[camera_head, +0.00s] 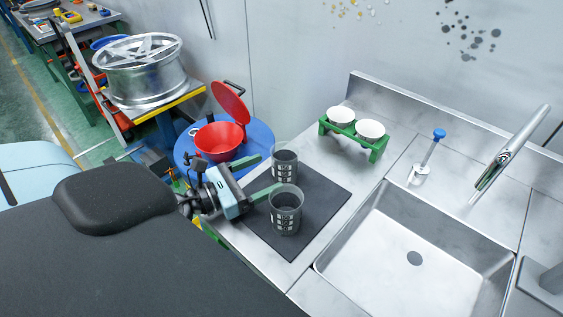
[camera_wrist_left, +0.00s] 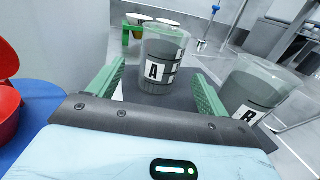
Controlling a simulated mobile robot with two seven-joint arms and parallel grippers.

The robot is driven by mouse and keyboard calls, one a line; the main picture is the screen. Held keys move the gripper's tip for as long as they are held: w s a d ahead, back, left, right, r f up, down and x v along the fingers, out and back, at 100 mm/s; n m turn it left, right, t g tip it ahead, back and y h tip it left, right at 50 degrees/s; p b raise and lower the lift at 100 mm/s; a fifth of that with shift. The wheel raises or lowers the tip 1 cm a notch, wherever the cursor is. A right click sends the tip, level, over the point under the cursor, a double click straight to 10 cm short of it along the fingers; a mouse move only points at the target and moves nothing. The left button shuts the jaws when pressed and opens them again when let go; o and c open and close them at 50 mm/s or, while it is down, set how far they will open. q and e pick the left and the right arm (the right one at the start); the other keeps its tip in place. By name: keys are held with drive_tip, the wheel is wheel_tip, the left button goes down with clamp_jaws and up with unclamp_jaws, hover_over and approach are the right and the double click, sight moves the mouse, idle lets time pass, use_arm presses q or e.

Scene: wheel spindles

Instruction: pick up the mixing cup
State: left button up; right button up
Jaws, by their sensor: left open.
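Two clear grey mixing cups stand upright on a dark mat (camera_head: 325,195) on the steel counter. The far cup (camera_head: 285,168), marked A in the left wrist view (camera_wrist_left: 164,50), stands just ahead of my left gripper (camera_head: 270,172). The near cup (camera_head: 286,212), marked B in the left wrist view (camera_wrist_left: 254,88), stands beside the gripper's near finger. My left gripper is open, its green fingers pointing toward cup A, which appears between the fingertips in the wrist view. Whether a finger touches either cup is unclear. My right gripper is out of view.
A green rack (camera_head: 350,139) with two white bowls stands behind the mat. A sink (camera_head: 415,258) with a faucet and a blue-topped dispenser (camera_head: 428,157) lies right. A red lidded pot (camera_head: 219,140) sits on a blue drum (camera_head: 262,135) at left, near my arm.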

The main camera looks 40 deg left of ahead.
sight(273, 169)
use_arm(q)
drive_tip(key=shift+w+d+r, duration=0.1)
drive_tip(key=shift+w+d, duration=0.05)
drive_tip(key=shift+w, duration=0.25)
drive_tip(key=shift+w+d, duration=0.1)
drive_tip(key=shift+w, duration=0.05)
drive_tip(key=shift+w+d+p, duration=0.1)
drive_tip(key=shift+w+p, duration=0.15)
drive_tip(key=shift+p, duration=0.05)
drive_tip(key=p+x, duration=0.1)
drive_tip(key=x, duration=0.3)
drive_tip(key=shift+w+d, duration=0.1)
drive_tip(key=shift+w, duration=0.2)
drive_tip(key=shift+w+d+p, duration=0.1)
drive_tip(key=shift+w+p, duration=0.05)
drive_tip(key=shift+p, duration=0.15)
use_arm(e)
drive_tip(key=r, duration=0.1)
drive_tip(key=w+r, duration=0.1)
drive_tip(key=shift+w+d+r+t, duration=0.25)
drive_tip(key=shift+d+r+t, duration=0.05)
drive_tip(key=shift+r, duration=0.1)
